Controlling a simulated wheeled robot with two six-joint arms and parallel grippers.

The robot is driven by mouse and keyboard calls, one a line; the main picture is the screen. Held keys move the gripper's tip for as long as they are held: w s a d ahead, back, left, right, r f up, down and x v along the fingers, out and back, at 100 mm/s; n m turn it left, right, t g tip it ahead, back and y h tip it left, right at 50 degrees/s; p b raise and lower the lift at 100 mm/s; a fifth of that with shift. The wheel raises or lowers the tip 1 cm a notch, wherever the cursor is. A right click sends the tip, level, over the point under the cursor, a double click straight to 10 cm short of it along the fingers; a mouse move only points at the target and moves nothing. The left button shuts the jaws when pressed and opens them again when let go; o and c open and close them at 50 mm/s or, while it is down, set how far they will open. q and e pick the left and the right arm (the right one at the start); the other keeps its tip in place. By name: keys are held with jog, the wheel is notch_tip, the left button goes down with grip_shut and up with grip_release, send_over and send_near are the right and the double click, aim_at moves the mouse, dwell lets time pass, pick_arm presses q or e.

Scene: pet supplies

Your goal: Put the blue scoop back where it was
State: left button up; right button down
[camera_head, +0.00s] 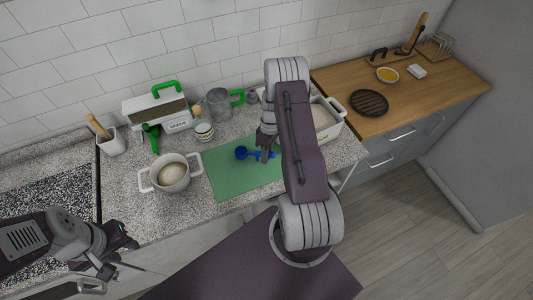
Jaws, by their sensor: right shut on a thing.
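The blue scoop (241,153) lies at the green mat (225,182), with its bowl to the left and its handle to the right. My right gripper (266,156) points down over the mat and is shut on the scoop's handle. I cannot tell whether the scoop touches the mat. My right arm hides the right part of the mat. My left gripper (122,256) is empty in front of the counter at the lower left, its fingers apart.
A white pot (148,180) stands left of the mat. A white container (332,130) stands right, partly behind my arm.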

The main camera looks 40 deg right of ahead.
jog(key=shift+w+f, duration=0.2)
jog(key=shift+f, duration=0.05)
jog(key=shift+a+f, duration=0.1)
jog(key=c, duration=1.3)
grip_release()
jog(key=shift+s, duration=0.15)
